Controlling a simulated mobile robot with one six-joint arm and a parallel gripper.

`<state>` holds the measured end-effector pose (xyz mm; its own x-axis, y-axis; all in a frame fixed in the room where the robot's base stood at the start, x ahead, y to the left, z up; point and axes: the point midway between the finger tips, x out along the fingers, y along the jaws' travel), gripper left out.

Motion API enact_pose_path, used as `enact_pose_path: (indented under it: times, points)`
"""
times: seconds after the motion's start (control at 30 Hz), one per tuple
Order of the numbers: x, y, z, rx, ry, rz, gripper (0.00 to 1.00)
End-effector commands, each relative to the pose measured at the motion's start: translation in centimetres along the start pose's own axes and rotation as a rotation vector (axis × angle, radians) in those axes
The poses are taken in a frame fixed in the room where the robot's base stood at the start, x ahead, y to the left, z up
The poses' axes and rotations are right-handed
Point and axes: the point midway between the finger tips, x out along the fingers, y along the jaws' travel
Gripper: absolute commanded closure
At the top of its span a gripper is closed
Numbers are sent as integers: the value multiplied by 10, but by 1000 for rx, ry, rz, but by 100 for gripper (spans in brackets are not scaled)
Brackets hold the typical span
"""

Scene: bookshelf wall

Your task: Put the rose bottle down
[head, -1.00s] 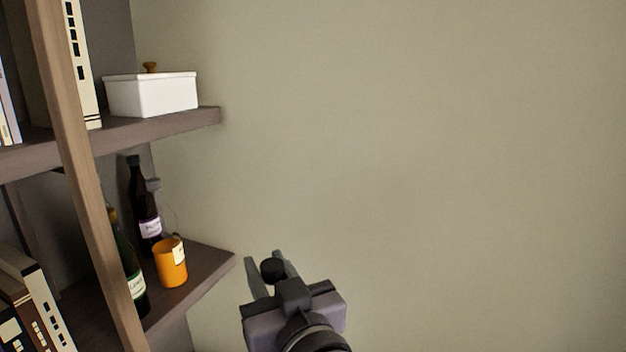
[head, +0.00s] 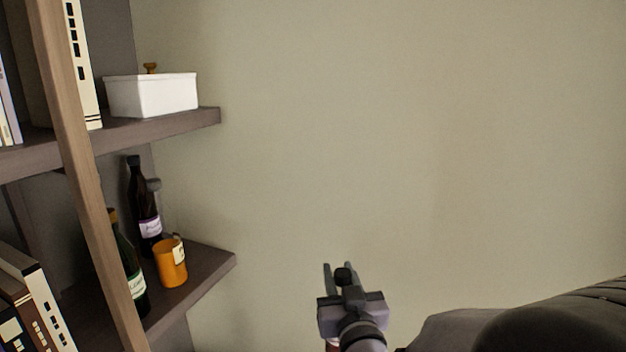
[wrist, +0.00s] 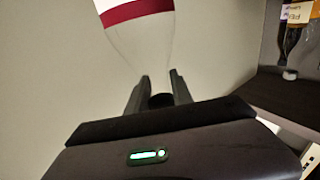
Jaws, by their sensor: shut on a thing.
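The rose bottle (wrist: 140,40) is in my gripper, with pale clear glass and a white label edged in red. My gripper (head: 342,269) is shut on its neck, and the dark cap (head: 344,276) shows between the fingers in the head view. The fingers also show around the neck in the wrist view (wrist: 159,80). The bottle hangs in the air in front of the bare wall, right of the shelves and apart from them. Most of its body is hidden behind my gripper in the head view.
The lower shelf (head: 205,275) holds an orange mug (head: 170,262), a dark bottle with a purple-marked label (head: 143,205) and a green bottle (head: 128,265). Its right front end is bare. A white lidded box (head: 152,95) stands on the upper shelf (head: 170,125). A wooden upright (head: 80,180) stands in front.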

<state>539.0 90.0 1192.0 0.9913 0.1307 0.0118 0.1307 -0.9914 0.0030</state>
Motion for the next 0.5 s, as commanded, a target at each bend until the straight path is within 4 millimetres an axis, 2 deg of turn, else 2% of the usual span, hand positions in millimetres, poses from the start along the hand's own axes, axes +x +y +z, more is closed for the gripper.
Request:
enact_pose_path:
  times: [0.03, 0.2, 0.3, 0.5]
  points:
    - [5, 14, 14, -2, -5, 24, 100]
    - [14, 55, 53, -1, -9, 83, 100]
    - [15, 72, 70, 0, -10, 107, 100]
    - [15, 91, 90, 1, -11, 129, 100]
